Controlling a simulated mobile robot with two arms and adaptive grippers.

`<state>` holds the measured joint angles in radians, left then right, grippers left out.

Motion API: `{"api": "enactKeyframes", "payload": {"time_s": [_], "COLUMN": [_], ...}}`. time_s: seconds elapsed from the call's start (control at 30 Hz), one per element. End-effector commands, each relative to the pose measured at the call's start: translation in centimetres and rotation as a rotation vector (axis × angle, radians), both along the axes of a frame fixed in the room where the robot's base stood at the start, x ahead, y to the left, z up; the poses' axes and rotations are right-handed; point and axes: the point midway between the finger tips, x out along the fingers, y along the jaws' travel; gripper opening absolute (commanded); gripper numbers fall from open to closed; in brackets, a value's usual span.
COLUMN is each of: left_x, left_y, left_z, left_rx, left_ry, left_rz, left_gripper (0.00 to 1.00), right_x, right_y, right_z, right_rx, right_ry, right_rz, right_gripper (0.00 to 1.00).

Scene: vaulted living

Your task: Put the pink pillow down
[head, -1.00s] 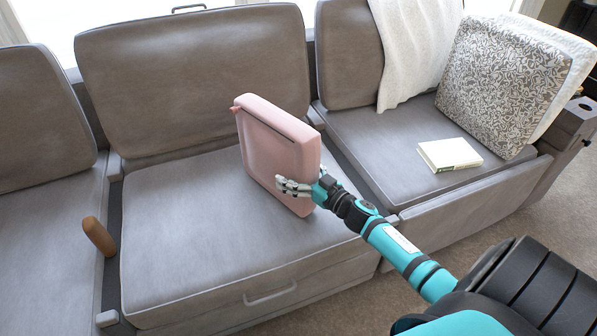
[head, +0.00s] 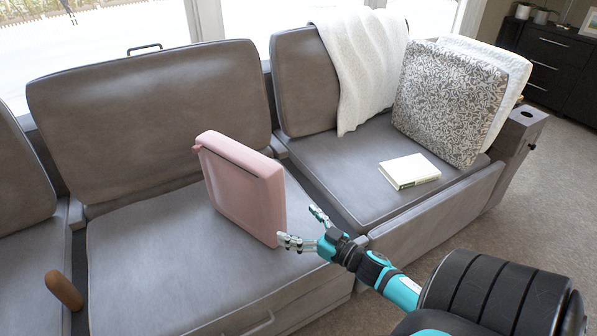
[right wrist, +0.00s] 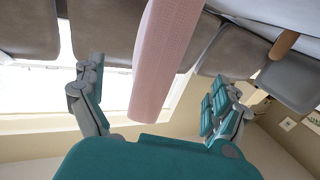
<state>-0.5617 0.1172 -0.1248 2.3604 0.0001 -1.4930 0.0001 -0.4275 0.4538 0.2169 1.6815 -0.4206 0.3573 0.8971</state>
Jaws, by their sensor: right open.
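The pink pillow (head: 245,190) stands on edge, tilted, on the middle seat of the grey sofa (head: 150,255). My right gripper (head: 303,228) is open at the pillow's lower right corner, with one finger in front of that corner and another off to its right. In the right wrist view the pillow (right wrist: 165,55) reaches between the spread fingers (right wrist: 155,108), with space on both sides. Whether the palm touches it I cannot tell. My left gripper is not in view.
A white book (head: 410,171) lies on the right seat. A patterned pillow (head: 450,100), a white pillow (head: 515,75) and a white throw (head: 360,60) are behind it. The middle seat's front left is clear.

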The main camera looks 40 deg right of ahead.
Motion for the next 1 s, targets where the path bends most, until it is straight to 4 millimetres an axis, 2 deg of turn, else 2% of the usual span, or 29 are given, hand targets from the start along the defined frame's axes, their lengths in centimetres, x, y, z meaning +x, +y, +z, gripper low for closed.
{"api": "enactKeyframes", "payload": {"time_s": [0.17, 0.27, 0.37, 0.5, 0.6, 0.73, 0.83, 1.0], "left_x": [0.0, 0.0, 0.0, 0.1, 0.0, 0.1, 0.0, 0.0], "left_y": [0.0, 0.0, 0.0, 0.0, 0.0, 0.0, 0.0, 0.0], "left_z": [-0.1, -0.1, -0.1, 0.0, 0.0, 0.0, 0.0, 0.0], "left_rx": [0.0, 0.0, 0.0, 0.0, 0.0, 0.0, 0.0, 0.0], "left_ry": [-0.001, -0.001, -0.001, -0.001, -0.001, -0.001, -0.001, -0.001], "left_rz": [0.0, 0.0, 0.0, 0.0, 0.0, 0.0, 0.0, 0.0], "left_gripper": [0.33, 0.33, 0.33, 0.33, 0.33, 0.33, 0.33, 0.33], "right_x": [-0.4, -1.7, -4.2, -9.3, -13.2, -17.1, -18.7, -19.3], "right_y": [1.5, 3.4, 6.2, 11.3, 14.9, 18.0, 19.2, 19.5], "right_z": [-1.9, -3.9, -6.1, -8.2, -8.5, -8.1, -7.8, -7.8], "right_rx": [-0.026, -0.052, -0.081, -0.125, -0.158, -0.193, -0.21, -0.217], "right_ry": [0.125, 0.29, 0.5, 0.814, 1.002, 1.163, 1.225, 1.248], "right_rz": [-0.147, -0.25, -0.299, -0.26, -0.175, -0.063, -0.009, 0.01], "right_gripper": [1.0, 1.0, 1.0, 1.0, 1.0, 1.0, 1.0, 1.0]}}
